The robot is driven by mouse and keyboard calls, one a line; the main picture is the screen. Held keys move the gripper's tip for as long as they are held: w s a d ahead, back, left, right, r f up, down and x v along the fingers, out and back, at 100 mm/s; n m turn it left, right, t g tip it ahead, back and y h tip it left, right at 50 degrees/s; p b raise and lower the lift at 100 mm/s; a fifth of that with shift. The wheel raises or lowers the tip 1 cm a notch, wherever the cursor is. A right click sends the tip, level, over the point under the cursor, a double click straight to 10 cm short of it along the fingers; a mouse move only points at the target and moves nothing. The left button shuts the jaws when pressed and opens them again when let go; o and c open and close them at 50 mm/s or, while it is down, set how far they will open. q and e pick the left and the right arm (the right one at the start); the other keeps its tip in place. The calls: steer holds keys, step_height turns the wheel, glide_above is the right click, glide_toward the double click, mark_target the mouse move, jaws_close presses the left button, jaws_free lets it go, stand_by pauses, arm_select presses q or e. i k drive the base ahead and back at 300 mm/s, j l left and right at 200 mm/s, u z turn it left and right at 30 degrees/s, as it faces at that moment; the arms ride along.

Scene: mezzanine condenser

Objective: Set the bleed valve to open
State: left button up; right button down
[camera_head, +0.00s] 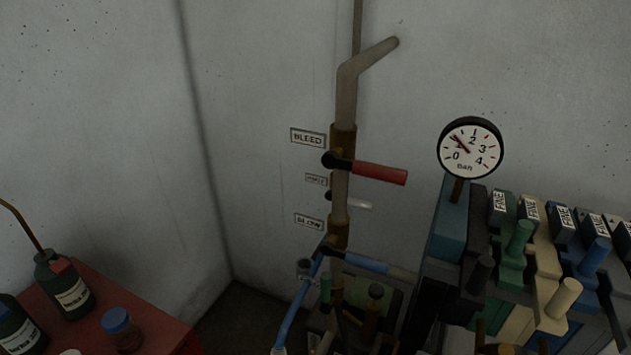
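The bleed valve has a red lever (380,173) with a dark hub (333,160) on a vertical pipe in the head view. The lever points right and slightly down, across the pipe. A "BLEED" plate (308,137) is on the wall to the left of it. Neither of my grippers is in view.
A round pressure gauge (470,148) stands right of the pipe above a row of coloured blocks with knobs (520,240). A blue hose (301,300) hangs below the pipe. A red table (165,328) with bottles (66,284) is at the lower left.

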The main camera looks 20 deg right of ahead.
mark_target(330, 160)
steer(key=z, duration=1.1)
